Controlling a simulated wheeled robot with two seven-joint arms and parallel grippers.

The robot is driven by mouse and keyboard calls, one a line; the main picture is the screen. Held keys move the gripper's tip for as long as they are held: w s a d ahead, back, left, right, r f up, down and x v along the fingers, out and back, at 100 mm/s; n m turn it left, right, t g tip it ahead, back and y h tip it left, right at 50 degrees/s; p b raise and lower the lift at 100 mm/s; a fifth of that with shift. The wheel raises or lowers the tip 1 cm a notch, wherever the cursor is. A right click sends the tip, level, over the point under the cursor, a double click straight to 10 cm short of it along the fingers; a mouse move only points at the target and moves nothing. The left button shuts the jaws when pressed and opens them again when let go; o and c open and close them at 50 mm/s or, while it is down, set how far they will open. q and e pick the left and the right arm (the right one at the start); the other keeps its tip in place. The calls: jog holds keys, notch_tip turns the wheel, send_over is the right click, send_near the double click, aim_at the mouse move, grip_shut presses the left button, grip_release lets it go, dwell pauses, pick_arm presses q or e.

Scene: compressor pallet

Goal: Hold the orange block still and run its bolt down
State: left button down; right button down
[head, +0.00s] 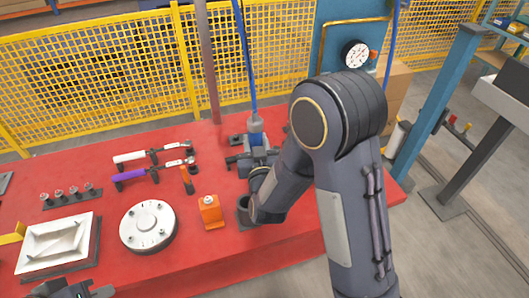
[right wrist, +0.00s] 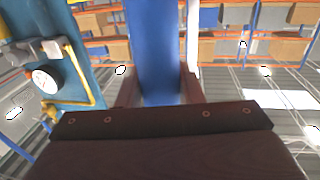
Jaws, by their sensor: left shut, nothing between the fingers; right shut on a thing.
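The orange block (head: 210,214) stands upright on the red table (head: 185,275), with a pale bolt (head: 208,199) at its top. My right gripper (head: 252,160) is behind and to the right of the block, shut on a blue hanging tool (head: 257,138) with a blue hose above it. In the right wrist view the tool's blue body (right wrist: 158,50) fills the space between the fingers (right wrist: 160,92). The tool's lower end is hidden by my arm. My left gripper (head: 78,291) is at the bottom left edge, partly cut off, shut and empty, apart from the block.
A round white flange (head: 148,226) lies left of the block, and a white tray (head: 58,244) further left. Two torque wrenches (head: 150,176), one with a purple grip, lie behind. Several small bolts (head: 72,194) stand at the left. A gauge panel (head: 340,40) stands at the back.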

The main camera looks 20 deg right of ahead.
jog(key=a+r+n+g+y+b, duration=0.2)
jog(key=a+r+n+y+b, duration=0.2)
jog(key=a+r+n+y, duration=0.3)
jog(key=a+r+y, duration=0.4)
jog(key=a+r, duration=0.5)
jog(key=shift+w+r, duration=0.15)
jog(key=shift+w, duration=0.15)
jog(key=shift+b, duration=0.35)
jog(key=shift+f+b, duration=1.55)
jog(key=shift+b, duration=0.25)
